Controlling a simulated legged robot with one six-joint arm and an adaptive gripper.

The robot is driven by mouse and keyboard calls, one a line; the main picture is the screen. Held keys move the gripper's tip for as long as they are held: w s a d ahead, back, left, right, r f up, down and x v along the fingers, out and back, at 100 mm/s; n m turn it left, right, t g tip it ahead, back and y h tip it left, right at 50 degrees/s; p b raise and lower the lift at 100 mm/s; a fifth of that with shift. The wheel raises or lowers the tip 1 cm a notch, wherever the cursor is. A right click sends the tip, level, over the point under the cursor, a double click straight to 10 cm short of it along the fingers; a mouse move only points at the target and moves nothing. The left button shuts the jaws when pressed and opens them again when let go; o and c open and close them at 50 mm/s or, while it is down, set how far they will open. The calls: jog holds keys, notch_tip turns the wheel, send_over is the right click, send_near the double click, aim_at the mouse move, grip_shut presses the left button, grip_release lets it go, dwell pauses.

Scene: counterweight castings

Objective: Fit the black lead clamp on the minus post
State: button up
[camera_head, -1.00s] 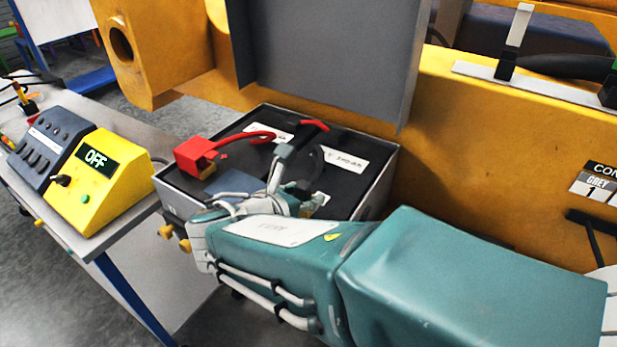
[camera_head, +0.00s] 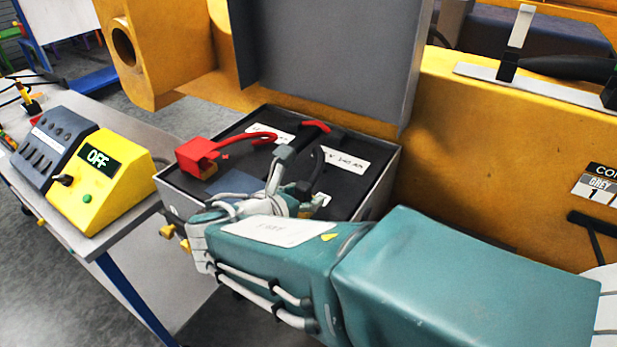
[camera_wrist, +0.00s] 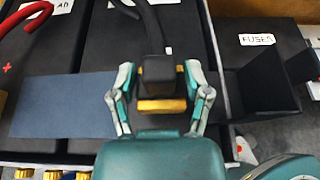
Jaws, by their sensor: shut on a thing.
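My gripper (camera_wrist: 158,76) is shut on the black lead clamp (camera_wrist: 158,68), with one finger at each side of it. A brass-coloured piece (camera_wrist: 161,105) shows at the clamp's near end. In the head view my gripper (camera_head: 297,172) is over the near right part of the open battery box (camera_head: 380,180), and the black clamp (camera_head: 300,189) is partly hidden by it. The black lead (camera_wrist: 153,25) runs away from the clamp. I cannot make out the minus post, nor tell whether the clamp is around it.
A red clamp (camera_head: 199,154) with a red lead sits at the box's left. The grey lid (camera_head: 325,50) stands open behind. A yellow switch box (camera_head: 100,185) reading OFF is on the bench at left. In the wrist view a dark open holder (camera_wrist: 262,88) by the FUSES label is close right.

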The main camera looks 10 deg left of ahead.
jog(key=shift+f, duration=1.45)
jog(key=o, duration=1.3)
jog(key=v, duration=1.2)
jog(key=shift+a+f, duration=0.1)
